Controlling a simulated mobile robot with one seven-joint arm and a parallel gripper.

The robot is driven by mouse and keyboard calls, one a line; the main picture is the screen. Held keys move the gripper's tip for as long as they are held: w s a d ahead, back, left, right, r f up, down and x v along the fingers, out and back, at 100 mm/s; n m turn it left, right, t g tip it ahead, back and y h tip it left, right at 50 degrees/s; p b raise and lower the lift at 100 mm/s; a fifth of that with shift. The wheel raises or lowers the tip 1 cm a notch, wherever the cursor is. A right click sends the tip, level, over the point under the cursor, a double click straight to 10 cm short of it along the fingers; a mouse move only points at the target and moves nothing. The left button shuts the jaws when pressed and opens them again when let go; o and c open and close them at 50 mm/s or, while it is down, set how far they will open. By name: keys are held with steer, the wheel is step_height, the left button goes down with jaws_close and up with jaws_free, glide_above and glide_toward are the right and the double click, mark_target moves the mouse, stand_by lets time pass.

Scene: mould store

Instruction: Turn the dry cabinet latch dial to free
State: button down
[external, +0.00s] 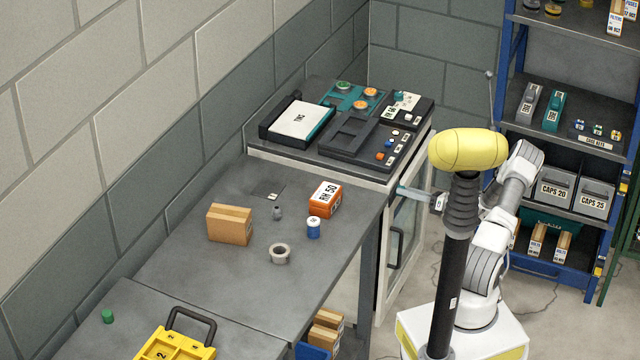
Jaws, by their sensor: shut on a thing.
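The dry cabinet (411,228) is a white-framed unit with a glass door and a dark handle, under the dark counter in the middle of the external view. My gripper (403,191) is at the upper part of the cabinet's front, reaching in from the right. It is shut on the latch dial there. The dial itself is hidden by the fingers or too small to make out, so its setting cannot be read. My column and yellow head stand in front of part of the arm.
The grey bench (225,270) left of the cabinet holds a cardboard box (229,224), an orange box (325,199), a blue-and-white spool (313,228) and a ring (279,253). Trays and devices cover the counter above. A blue shelf rack (508,100) stands at right.

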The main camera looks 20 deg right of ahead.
steer(key=shift+m, duration=0.3)
steer(key=c, duration=0.5)
jaws_free()
steer(key=v, duration=1.7)
steer(key=shift+s+d, duration=0.2)
steer(key=shift+r, duration=0.1)
